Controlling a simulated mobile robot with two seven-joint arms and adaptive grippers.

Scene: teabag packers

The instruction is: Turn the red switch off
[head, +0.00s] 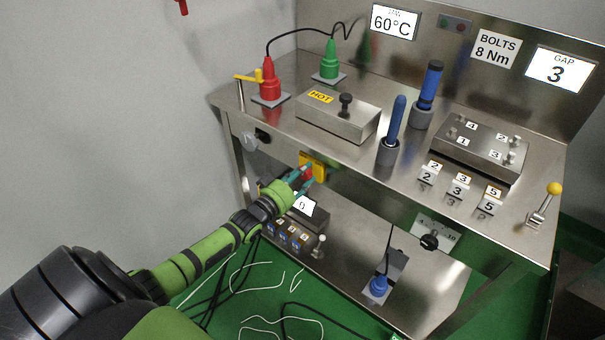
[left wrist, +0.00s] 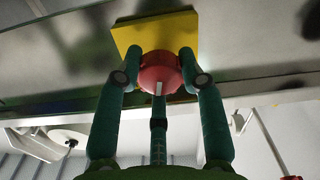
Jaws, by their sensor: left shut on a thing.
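The red switch (left wrist: 160,72) is a round red knob with a white mark, on a yellow plate (left wrist: 128,38) fixed to the front edge of the metal table. In the head view the yellow plate (head: 318,160) shows below the tabletop, and the red knob (head: 307,172) is partly hidden by my fingers. In the head view my left gripper (head: 303,178) reaches up to the plate from the lower left. The white mark points down in the wrist view. My right gripper is in neither view.
The table's front edge (head: 365,190) runs just above and beside my gripper. A lower shelf holds a grey box (head: 296,237) with a white label close under my left wrist. A black knob (head: 429,241) sits farther right. Cables lie on the green floor.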

